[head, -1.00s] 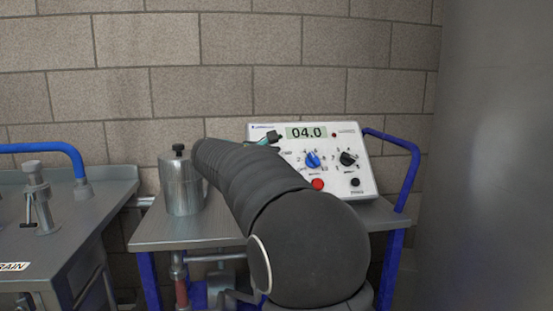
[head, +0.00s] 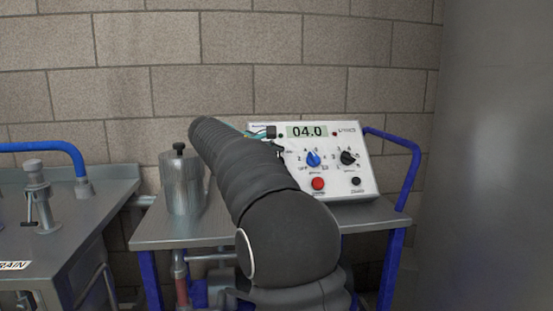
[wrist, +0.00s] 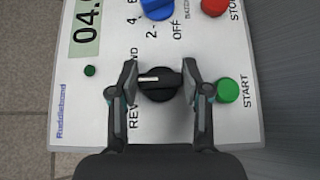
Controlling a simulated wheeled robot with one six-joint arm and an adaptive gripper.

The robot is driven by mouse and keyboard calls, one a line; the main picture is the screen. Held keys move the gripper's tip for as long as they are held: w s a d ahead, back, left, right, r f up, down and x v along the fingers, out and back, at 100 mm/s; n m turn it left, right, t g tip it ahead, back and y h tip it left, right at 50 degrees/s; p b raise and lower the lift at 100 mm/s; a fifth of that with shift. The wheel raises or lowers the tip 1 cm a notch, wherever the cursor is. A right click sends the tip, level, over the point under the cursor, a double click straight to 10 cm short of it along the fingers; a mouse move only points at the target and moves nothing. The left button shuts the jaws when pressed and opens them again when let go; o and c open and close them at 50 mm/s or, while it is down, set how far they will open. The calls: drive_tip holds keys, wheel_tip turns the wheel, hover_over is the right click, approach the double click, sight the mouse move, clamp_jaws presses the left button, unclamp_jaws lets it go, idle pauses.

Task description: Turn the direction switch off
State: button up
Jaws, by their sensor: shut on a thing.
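The direction switch (wrist: 158,91) is a black knob with a white pointer line, on the white control panel (wrist: 84,128), in the wrist view. REV and FWD are printed on either side of its pointer. The pointer faces left in that view, roughly midway between the two labels; any label directly ahead of it is hidden by a finger. My gripper (wrist: 160,88) has one finger on each side of the knob and is shut on it. In the head view my arm hides the switch and most of the gripper; the panel (head: 338,190) stands tilted on a cart.
A blue knob (wrist: 156,8), a green START button (wrist: 229,91) and a red STOP button (wrist: 214,6) sit close to the switch. Another black knob (head: 348,158) is at the panel's right. A metal canister (head: 181,185) stands on the cart left of my arm.

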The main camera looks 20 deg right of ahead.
drive_tip(key=o, duration=1.2)
drive_tip(key=shift+c, duration=0.2)
drive_tip(key=v, duration=1.2)
drive_tip(key=s+a+f+m+y, duration=0.2)
drive_tip(key=s+f+m+y, duration=0.1)
drive_tip(key=s+f, duration=0.6)
drive_tip(key=s+a+f+m+t+y, duration=0.1)
drive_tip(key=s+a+f+m+y, duration=0.2)
drive_tip(key=s+f, duration=0.6)
drive_tip(key=s+a+f+m+t+y, duration=0.1)
drive_tip(key=s+a+f+m+y, duration=0.2)
drive_tip(key=s, duration=1.3)
wheel_tip(320, 180, down, 6)
drive_tip(key=y, duration=0.3)
drive_tip(key=shift+s+a+f+m+y, duration=0.25)
drive_tip(key=shift+s+m+y, duration=0.15)
